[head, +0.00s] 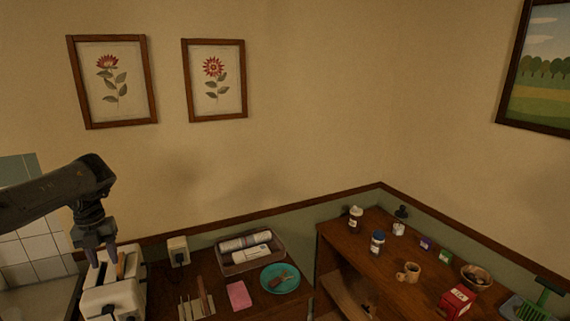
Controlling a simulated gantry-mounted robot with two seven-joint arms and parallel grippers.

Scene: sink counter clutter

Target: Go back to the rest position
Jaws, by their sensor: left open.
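A brown slice-like thing (121,266) shows in the toaster's slot, just right of the fingers. I see nothing held between the fingers. My right gripper is not in view.
Space above is clear.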

